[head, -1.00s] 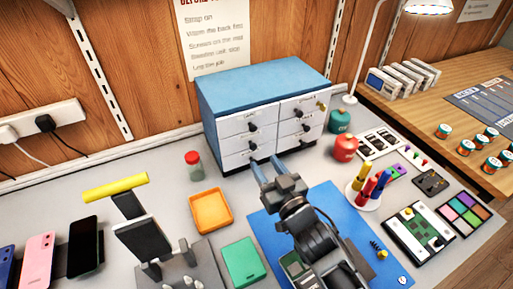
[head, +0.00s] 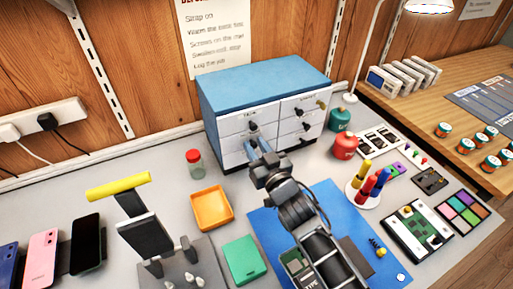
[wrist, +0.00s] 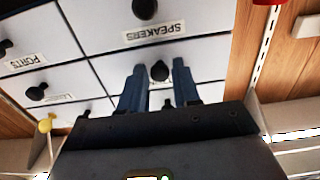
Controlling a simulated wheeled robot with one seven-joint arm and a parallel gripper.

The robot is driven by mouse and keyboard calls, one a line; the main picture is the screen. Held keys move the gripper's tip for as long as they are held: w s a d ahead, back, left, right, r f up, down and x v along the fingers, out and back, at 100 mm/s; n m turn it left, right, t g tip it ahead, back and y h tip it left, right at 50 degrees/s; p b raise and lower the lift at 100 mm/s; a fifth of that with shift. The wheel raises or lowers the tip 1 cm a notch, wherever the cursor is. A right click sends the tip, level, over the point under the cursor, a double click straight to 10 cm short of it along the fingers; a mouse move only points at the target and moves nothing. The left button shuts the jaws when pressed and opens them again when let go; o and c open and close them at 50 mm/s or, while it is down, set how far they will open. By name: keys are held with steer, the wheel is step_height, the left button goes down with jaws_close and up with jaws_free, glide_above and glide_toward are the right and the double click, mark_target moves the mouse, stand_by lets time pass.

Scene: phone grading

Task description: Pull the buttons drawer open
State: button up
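The blue-topped drawer cabinet (head: 265,85) stands at the back of the bench, with white drawer fronts in two columns. All its drawers look shut. My gripper (head: 257,143) is at the left column. In the wrist view, which is turned upside down, my gripper (wrist: 159,82) is open, one finger on each side of a black knob (wrist: 159,71) on the middle-left drawer, with small gaps beside the knob. That drawer's label is mostly hidden. The SPEAKERS drawer (wrist: 110,42) and PORTS drawer (wrist: 35,58) are readable; no BUTTONS label can be read.
A red-lidded jar (head: 194,163) and an orange tray (head: 195,205) are left of my arm. Red (head: 345,146) and teal (head: 340,119) containers stand right of the cabinet. A yellow key-like piece (head: 321,103) sits on the top-right drawer. The blue mat (head: 265,225) lies in front.

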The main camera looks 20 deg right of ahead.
jaws_close()
steer(key=shift+s, duration=0.15)
steer(key=s, duration=0.8)
steer(key=shift+o, duration=1.6)
jaws_free()
